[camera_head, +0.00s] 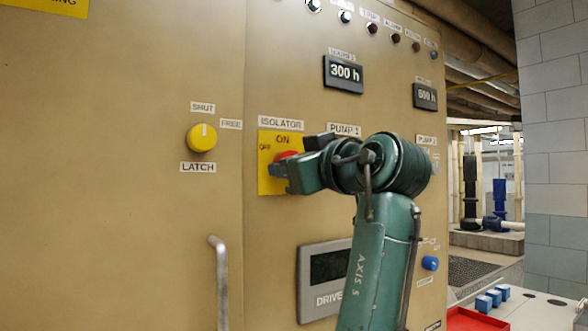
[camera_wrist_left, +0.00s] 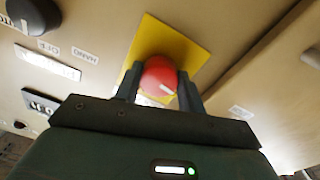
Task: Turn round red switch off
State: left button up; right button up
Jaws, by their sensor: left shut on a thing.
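The round red switch (camera_head: 285,155) sits on a yellow plate (camera_head: 266,183) marked ON and OFF, under the label ISOLATOR on the tan cabinet. My left gripper (camera_head: 288,164) is shut on it and hides most of it in the head view. In the left wrist view the red switch (camera_wrist_left: 160,76) lies between the two fingers, one on each side, in front of the yellow plate (camera_wrist_left: 185,45). A short white mark shows on the switch, but I cannot tell whether it points to ON or OFF. My right gripper is not in view.
A yellow knob (camera_head: 201,138) marked SHUT, FREE and LATCH is left of the switch. A metal handle (camera_head: 221,282) stands out below it. A display (camera_head: 328,268) and a blue knob (camera_head: 430,263) are lower right. A red tray (camera_head: 474,321) lies at the bottom right.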

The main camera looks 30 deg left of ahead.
pick_arm(q)
jog(key=shift+n, duration=1.1)
jog(key=o, duration=1)
jog(key=shift+c, duration=0.2)
jog(key=shift+d, duration=0.15)
jog(key=b+v, duration=0.2)
jog(key=v, duration=1.1)
jog(key=shift+b, duration=0.4)
jog(key=shift+f, duration=0.1)
